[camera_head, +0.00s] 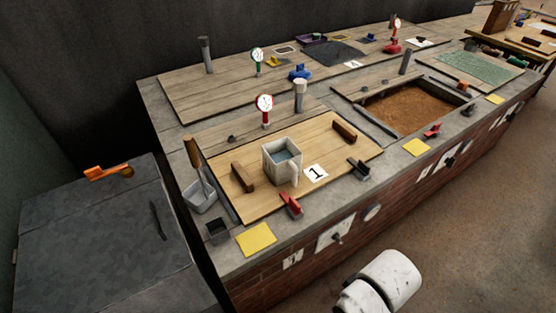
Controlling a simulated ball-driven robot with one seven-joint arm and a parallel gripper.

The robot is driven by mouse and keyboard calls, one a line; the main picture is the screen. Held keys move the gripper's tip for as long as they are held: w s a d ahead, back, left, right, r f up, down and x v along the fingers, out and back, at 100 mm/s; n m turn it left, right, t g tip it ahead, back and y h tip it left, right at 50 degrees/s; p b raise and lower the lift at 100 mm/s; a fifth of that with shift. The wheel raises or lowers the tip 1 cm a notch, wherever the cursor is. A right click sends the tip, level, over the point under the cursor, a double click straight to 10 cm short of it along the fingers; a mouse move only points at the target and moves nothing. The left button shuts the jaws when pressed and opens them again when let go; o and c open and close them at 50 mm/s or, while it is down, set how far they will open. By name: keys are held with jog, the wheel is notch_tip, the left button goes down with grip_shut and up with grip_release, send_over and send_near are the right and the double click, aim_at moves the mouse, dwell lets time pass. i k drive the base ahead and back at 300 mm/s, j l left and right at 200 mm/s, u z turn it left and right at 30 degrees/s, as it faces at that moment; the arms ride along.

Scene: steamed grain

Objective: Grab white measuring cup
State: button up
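The white measuring cup (272,168) stands upright on the light wooden board (245,206) marked with a "1" card. It is boxy, with a handle on its front right side. Its inside looks grey-blue; I cannot tell whether that is water. Nothing touches the cup from above. White rounded links of my own arm show at the bottom, well apart from the cup and in front of the counter. My gripper is not in view.
Wooden handles (243,177) flank the cup. A red-based gauge (265,108) and grey post (300,97) stand behind it. A grey container (202,197) with a wooden-handled tool is at left. A red lever (291,206) and black clamp (359,168) sit along the front edge.

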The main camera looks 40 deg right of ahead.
aim_at(281, 158)
jog(key=i+l+u, duration=0.15)
jog(key=l, duration=0.25)
jog(key=i+l+u, duration=0.15)
jog(key=l, duration=0.2)
jog(key=l+u, duration=0.15)
jog(key=l, duration=0.25)
